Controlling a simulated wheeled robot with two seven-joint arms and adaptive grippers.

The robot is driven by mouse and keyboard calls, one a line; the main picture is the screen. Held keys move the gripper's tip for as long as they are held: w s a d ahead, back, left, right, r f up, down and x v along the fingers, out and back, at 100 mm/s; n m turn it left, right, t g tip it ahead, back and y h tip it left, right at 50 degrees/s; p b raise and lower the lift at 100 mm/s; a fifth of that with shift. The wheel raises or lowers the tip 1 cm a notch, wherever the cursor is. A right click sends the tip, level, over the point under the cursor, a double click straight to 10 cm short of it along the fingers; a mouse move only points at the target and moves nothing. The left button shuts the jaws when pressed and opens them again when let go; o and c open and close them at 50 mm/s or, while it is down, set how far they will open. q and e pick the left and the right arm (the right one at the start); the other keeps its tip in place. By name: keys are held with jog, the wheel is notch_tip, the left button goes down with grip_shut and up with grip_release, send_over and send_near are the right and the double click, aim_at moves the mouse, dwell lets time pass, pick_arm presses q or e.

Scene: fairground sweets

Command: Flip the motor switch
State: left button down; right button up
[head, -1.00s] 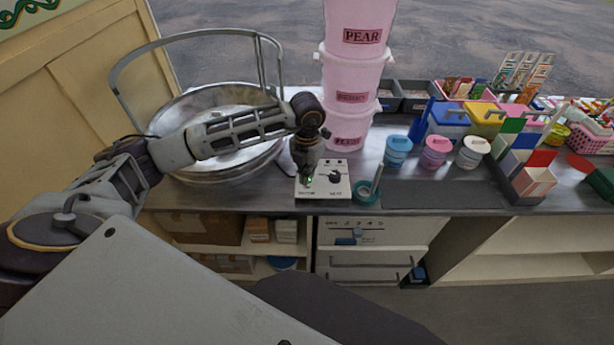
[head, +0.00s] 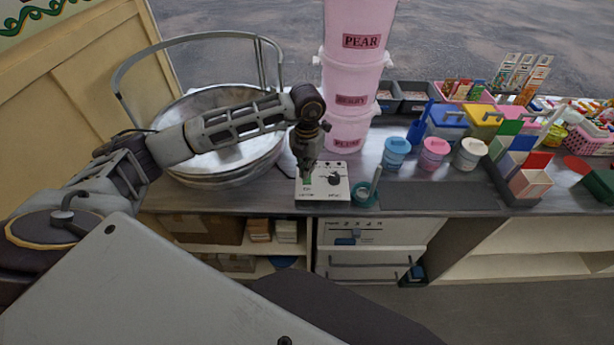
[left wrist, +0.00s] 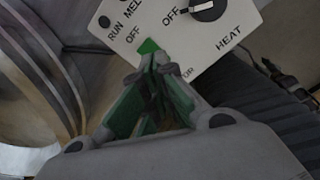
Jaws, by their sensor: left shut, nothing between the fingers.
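The white control box (head: 335,187) stands on the counter in front of the steel bowl and the pink tubs. My left gripper (head: 306,172) is shut and empty, pointing down at the switch. I cannot tell whether it touches it or which position the switch is in. My right gripper is not in view.
The steel bowl (head: 180,177) with its raised guard rail is left of the box. Stacked pink tubs (head: 349,128) stand behind it. A teal round holder (head: 366,196) with an upright stick is close on its right. A dark mat (head: 440,195) lies clear farther right.

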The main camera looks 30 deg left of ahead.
aim_at(307, 181)
pick_arm(q)
jog(key=shift+r, duration=0.5)
jog(key=shift+r+p, duration=0.7)
jog(key=shift+r, duration=0.4)
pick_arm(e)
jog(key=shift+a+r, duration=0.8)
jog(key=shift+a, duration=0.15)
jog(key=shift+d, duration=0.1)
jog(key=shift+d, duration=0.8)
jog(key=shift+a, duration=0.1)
